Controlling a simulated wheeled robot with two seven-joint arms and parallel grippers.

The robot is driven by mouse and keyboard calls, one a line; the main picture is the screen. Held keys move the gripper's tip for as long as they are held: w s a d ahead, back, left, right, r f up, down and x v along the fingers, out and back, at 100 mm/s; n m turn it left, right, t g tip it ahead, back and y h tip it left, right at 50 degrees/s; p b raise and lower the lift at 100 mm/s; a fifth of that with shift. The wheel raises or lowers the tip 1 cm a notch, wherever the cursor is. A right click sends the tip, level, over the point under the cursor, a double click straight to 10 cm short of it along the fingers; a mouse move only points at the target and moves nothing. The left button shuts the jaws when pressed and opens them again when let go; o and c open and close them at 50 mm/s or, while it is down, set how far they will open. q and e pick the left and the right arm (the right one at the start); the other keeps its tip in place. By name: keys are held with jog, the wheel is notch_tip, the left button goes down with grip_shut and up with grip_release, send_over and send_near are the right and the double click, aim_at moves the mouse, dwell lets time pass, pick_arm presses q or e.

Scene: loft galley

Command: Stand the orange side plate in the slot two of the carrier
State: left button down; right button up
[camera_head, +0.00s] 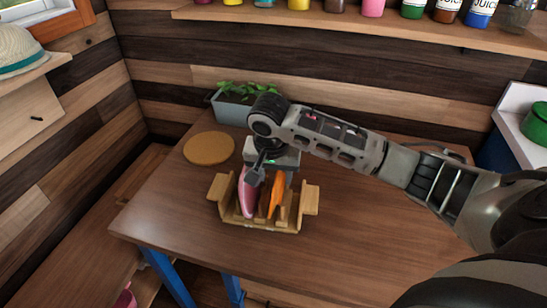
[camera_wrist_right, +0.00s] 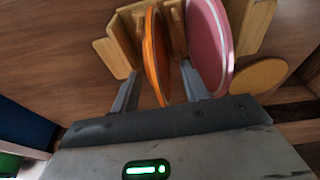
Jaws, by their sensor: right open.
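The wooden carrier (camera_head: 262,226) stands on the table. The orange side plate (camera_head: 275,196) stands on edge in it, tilted a little in the head view, to the right of a pink plate (camera_head: 248,195) that also stands on edge. My right gripper (camera_head: 270,173) is at the back of the carrier. In the right wrist view its open fingers (camera_wrist_right: 161,72) are on either side of the orange plate (camera_wrist_right: 155,50), with gaps showing. The right finger lies between the orange and pink plates. The plate's bottom and the slot numbering cannot be made out. My left gripper is out of view.
A round tan board or mat (camera_head: 209,148) lies on the table (camera_head: 350,240) left of the carrier. A grey planter (camera_head: 232,111) stands at the back near the wall. The table right of the carrier is clear below my right arm. Jars stand on a wall shelf (camera_head: 380,32).

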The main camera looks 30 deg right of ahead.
pick_arm(q)
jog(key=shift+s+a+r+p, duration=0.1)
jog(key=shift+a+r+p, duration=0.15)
jog(key=shift+p, duration=0.4)
pick_arm(e)
jog(key=v, duration=1.5)
jog(key=shift+r, duration=0.2)
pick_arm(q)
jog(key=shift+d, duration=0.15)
pick_arm(e)
jog(key=shift+s, duration=0.1)
